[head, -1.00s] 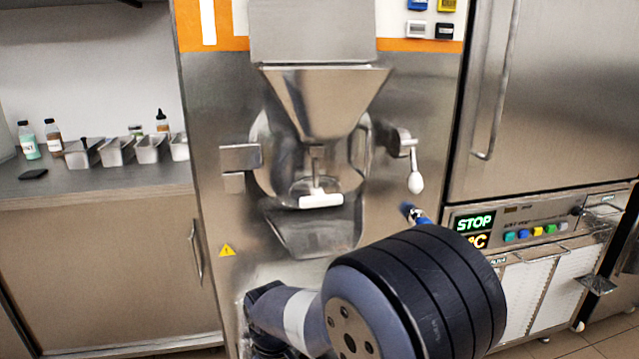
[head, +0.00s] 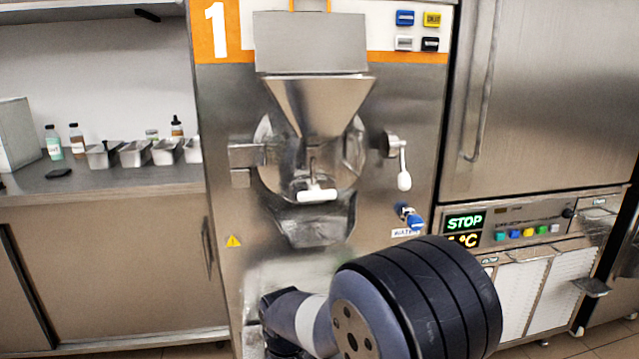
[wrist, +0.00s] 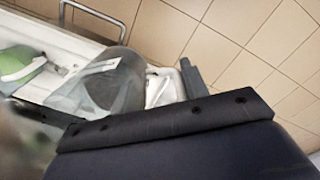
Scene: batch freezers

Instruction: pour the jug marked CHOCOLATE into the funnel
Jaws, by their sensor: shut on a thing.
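The steel funnel (head: 318,108) sits on the front of the machine marked 1 in the head view, wide mouth upward. In the wrist view a clear grey jug (wrist: 105,85) with a white label lies tilted in the picture, right at my gripper (wrist: 160,92). The label's writing cannot be read. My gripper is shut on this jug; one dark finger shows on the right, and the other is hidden. In the head view my arm is low in front of the machine, and neither gripper nor jug shows there.
A white handle (head: 317,195) and spout are below the funnel. A lever (head: 403,170) and a blue water valve (head: 412,218) stick out on the right. Steel pans (head: 135,153) and bottles stand on the left counter. A green item (wrist: 22,68) lies beside the jug on a white surface.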

